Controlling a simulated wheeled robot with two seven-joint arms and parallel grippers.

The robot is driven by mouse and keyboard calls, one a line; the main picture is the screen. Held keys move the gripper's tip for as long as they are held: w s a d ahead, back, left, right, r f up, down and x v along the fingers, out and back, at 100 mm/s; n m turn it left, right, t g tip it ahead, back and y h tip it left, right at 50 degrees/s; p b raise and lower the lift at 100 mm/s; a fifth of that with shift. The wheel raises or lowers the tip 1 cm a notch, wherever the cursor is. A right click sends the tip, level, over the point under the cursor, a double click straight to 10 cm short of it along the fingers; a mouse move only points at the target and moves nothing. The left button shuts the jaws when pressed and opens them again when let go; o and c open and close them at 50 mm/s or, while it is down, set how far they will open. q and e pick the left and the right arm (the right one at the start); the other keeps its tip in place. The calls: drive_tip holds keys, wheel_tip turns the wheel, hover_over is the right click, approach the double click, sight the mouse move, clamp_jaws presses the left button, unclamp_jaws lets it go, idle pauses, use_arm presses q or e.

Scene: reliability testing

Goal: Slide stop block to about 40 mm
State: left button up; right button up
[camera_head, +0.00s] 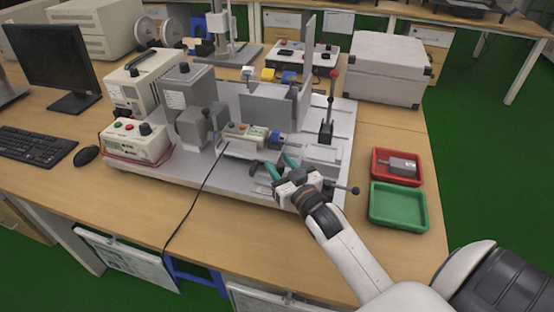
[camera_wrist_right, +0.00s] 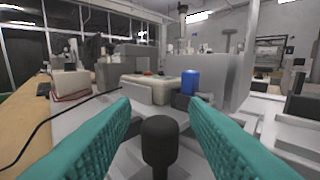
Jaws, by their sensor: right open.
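My right gripper (camera_head: 273,164) reaches over the front of the grey fixture plate (camera_head: 190,178), its teal fingers apart. In the right wrist view, a black rounded knob (camera_wrist_right: 158,140) stands between the spread fingers, with clear space on both sides. I cannot tell for sure which part is the stop block; the knob's base is hidden low in the wrist view. Beyond the fingers sits a beige device (camera_head: 245,134) with a blue cylindrical end (camera_head: 276,138); the blue end also shows in the wrist view (camera_wrist_right: 190,82). My left gripper is not in view.
A red-topped lever (camera_head: 331,100) stands behind my right gripper. A red tray (camera_head: 378,168) holding a grey part and an empty green tray (camera_head: 398,204) lie to the right. A black cable (camera_head: 188,210) crosses the bench. A control box (camera_head: 136,138) stands at left.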

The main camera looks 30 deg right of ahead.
drive_tip(key=shift+w, duration=0.8)
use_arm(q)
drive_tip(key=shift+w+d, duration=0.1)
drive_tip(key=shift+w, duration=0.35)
use_arm(e)
drive_tip(key=shift+w+d, duration=0.1)
drive_tip(key=shift+w, duration=0.1)
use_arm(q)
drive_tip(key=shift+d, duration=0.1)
use_arm(e)
clamp_jaws()
drive_tip(key=shift+w+a+r+p, duration=0.2)
drive_tip(key=shift+w+a+p, duration=0.25)
drive_tip(key=shift+p, duration=0.05)
drive_tip(key=shift+w+a+f, duration=0.1)
drive_tip(key=shift+w+a, duration=0.05)
drive_tip(key=shift+w, duration=0.05)
drive_tip(key=shift+f, duration=0.1)
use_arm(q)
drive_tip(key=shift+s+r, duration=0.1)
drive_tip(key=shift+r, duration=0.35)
use_arm(e)
unclamp_jaws()
